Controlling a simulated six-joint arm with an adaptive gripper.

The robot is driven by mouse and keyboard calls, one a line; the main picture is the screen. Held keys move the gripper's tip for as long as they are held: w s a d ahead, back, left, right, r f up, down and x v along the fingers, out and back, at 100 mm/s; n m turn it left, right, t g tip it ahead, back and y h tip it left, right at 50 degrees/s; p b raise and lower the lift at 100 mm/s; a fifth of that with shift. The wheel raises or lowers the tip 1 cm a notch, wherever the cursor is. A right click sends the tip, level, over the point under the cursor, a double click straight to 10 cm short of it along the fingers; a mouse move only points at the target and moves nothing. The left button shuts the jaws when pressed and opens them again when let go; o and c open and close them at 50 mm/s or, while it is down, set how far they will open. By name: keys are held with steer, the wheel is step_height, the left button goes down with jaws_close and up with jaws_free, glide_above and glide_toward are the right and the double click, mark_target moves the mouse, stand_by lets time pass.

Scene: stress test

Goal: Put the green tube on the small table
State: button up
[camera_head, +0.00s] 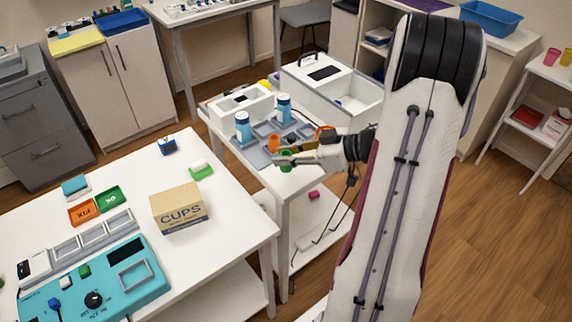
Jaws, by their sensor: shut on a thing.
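My gripper (284,158) reaches in from the right, over the front part of the small white table (292,185). It is shut on a small green thing that looks like the green tube (287,167). The fingers hide part of the tube, and I cannot tell whether it touches the tabletop or hangs just above it.
Two blue-and-white bottles (243,127) (284,108), an orange cup (273,145) and a grey tray stand close to my gripper. A larger white table with a CUPS box (179,207) and a teal panel (95,282) is at left. A white bin (352,103) stands behind.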

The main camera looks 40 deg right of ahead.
steer(key=shift+f, duration=1.8)
steer(key=shift+f, duration=0.1)
steer(key=o, duration=0.9)
steer(key=shift+s+d+r, duration=0.1)
steer(key=shift+s+r, duration=0.05)
steer(key=shift+r, duration=0.05)
steer(key=shift+v, duration=5.85)
